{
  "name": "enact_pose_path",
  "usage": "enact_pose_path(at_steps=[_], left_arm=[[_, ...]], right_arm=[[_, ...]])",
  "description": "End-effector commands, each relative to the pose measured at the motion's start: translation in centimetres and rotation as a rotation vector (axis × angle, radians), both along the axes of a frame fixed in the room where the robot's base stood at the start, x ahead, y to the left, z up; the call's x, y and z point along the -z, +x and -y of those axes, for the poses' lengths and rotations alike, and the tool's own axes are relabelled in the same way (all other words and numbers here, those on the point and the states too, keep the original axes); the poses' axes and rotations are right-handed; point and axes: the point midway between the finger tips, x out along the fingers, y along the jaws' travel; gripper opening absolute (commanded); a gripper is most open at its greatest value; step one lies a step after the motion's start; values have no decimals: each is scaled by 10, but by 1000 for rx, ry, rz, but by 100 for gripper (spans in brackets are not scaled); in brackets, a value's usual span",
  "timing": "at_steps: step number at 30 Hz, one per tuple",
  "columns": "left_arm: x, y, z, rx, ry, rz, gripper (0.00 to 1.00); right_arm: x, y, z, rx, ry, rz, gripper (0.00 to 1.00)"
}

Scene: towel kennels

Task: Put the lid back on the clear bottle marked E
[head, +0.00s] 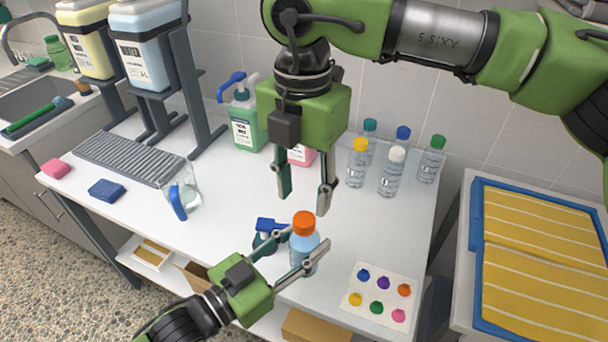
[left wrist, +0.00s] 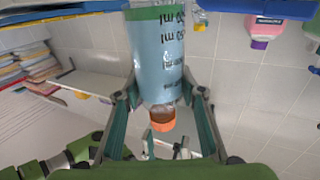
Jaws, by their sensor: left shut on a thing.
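A bottle of light blue liquid (head: 304,240) with an orange lid (head: 304,222) stands upright near the front of the white table. My left gripper (head: 303,245) is shut on this bottle, one finger on each side. In the left wrist view the blue bottle (left wrist: 157,60) is between the fingers, with the orange lid (left wrist: 162,119) at its end. My right gripper (head: 305,198) points down above and behind the bottle, fingers apart and empty. Clear bottles with yellow (head: 357,168), white (head: 391,175) and green (head: 431,162) lids stand at the back. No letter E is readable.
A card with coloured dots (head: 350,279) lies to the right. Table is clear at middle right.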

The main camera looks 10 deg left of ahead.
Motion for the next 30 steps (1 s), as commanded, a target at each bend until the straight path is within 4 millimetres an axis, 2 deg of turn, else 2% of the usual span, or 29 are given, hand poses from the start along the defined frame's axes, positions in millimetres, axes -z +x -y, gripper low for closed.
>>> enact_pose_path(at_steps=[30], left_arm=[[-1,0,0,0,-2,2,0]], right_arm=[[-14,0,0,-1840,3,-7,39]])
